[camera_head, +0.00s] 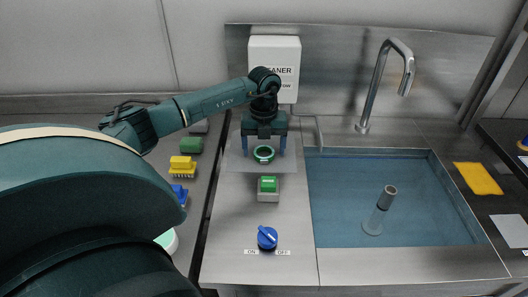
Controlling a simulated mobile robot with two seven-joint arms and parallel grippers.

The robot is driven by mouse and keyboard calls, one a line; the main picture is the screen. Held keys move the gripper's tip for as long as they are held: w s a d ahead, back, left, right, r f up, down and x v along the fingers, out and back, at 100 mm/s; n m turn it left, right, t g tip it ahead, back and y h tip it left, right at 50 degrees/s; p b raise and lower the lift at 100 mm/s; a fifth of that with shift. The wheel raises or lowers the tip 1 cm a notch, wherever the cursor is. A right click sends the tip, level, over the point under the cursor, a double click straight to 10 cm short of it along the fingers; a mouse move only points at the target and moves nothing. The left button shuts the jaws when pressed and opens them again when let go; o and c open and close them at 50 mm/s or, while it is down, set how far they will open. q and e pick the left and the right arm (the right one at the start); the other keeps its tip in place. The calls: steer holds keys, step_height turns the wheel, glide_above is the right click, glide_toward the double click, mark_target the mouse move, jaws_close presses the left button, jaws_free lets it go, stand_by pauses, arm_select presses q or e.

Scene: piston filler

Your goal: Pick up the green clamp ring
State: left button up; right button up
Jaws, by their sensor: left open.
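The green clamp ring (263,154) lies on a pale grey mat (240,163) on the steel counter left of the sink. My left gripper (264,150) is above and around the ring, pointing down, with its blue fingers spread to either side of it. The gripper is open and the ring shows between the fingers. From this view I cannot tell whether a finger touches it. My right gripper is not in view.
A green switch block (268,187) and a blue on/off knob (267,237) are in front of the ring. The water-filled sink (340,215) with a faucet (378,85) is at right. Brushes (182,167) stand at left; a cleaner box (274,60) hangs behind.

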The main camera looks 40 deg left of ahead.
arm_select(q)
steer(key=shift+f, duration=0.2)
steer(key=shift+c, duration=0.6)
steer(key=c, duration=1)
